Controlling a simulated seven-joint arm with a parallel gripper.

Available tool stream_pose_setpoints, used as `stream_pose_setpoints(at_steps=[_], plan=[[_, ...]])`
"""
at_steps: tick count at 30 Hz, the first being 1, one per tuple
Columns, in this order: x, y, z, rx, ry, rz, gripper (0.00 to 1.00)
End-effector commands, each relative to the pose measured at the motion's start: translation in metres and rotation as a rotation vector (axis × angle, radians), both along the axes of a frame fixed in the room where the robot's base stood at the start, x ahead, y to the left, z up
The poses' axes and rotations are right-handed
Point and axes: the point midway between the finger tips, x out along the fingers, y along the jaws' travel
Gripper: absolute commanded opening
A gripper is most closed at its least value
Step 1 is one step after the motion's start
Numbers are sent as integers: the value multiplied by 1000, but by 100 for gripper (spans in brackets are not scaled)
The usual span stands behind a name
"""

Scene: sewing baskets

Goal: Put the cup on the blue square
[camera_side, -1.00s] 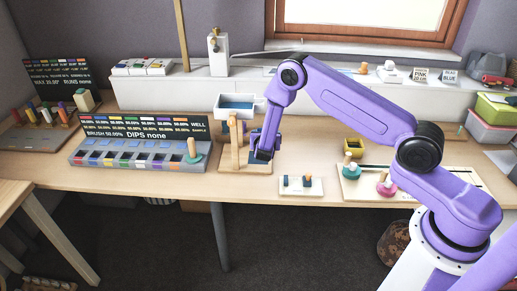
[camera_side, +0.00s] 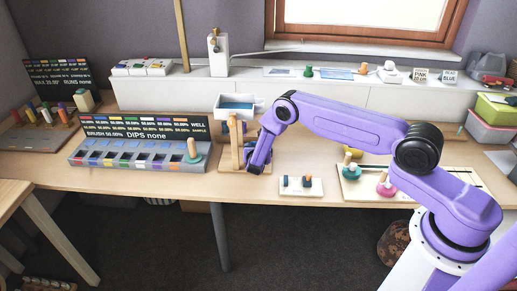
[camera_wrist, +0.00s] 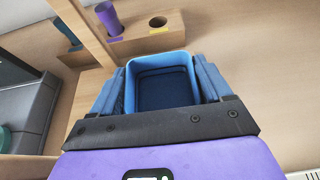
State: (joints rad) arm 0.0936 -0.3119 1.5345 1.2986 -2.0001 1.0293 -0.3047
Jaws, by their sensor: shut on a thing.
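My gripper (camera_wrist: 162,90) is shut on an open-topped blue square cup (camera_wrist: 160,60), with one finger on each side of it. The wrist view looks into its dark inside. In the side view my gripper (camera_side: 256,167) is low at the right of a wooden stand (camera_side: 235,146), and the cup is mostly hidden there. I cannot tell whether its bottom touches the surface. Pale blue squares (camera_side: 336,74) lie flat on the back ledge. A small blue patch (camera_wrist: 75,47) shows on wood in the wrist view. I cannot tell which is the task's blue square.
A wooden block (camera_wrist: 140,44) holds a purple cup (camera_wrist: 108,19) beside an empty hole. A grey compartment tray (camera_side: 130,158) stands left. A white plate (camera_side: 301,193) and a board with pegs (camera_side: 365,193) lie right.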

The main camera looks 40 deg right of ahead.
Motion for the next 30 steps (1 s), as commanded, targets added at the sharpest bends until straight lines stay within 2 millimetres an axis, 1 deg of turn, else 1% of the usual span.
stream_pose_setpoints(at_steps=[10,11,12,13,19,22,26,30], plan=[[0,0,-3,0,-2,1,49],[0,0,-3,0,-2,1,85],[0,0,-2,0,-2,1,98],[0,0,-2,0,-2,1,100],[0,0,-2,0,-1,0,100],[0,0,1,0,-1,0,100],[-8,10,6,0,0,4,100],[-22,24,14,-1,1,5,100]])
